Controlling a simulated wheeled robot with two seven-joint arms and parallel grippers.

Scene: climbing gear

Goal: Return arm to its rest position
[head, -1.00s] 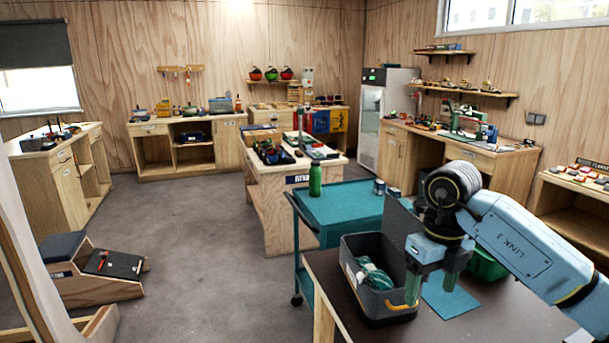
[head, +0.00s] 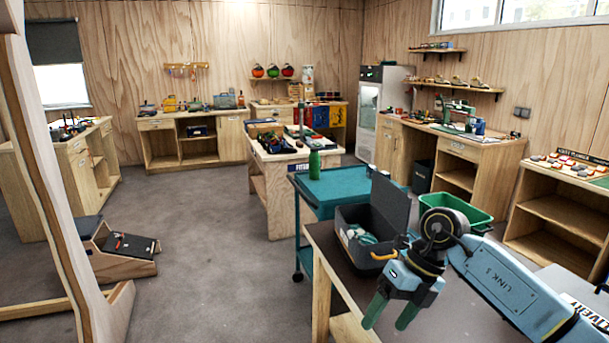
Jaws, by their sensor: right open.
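My right gripper (head: 391,312) is open and empty, its two green fingers pointing down over the front part of the dark table. My right arm (head: 503,290) comes in from the lower right, bent at the wrist. The gripper is in front of a dark grey bin (head: 347,218) with its lid raised, and appears apart from it. Coiled green-white material (head: 360,234) lies in the bin. The gripper and wrist hide part of the bin's front and its orange handle. My left gripper is out of view.
A green tub (head: 478,216) stands behind my right wrist. A teal cart (head: 318,189) with a green bottle (head: 314,164) is beyond the dark table (head: 328,240). Workbenches line the walls. A wooden post (head: 62,180) rises at the left.

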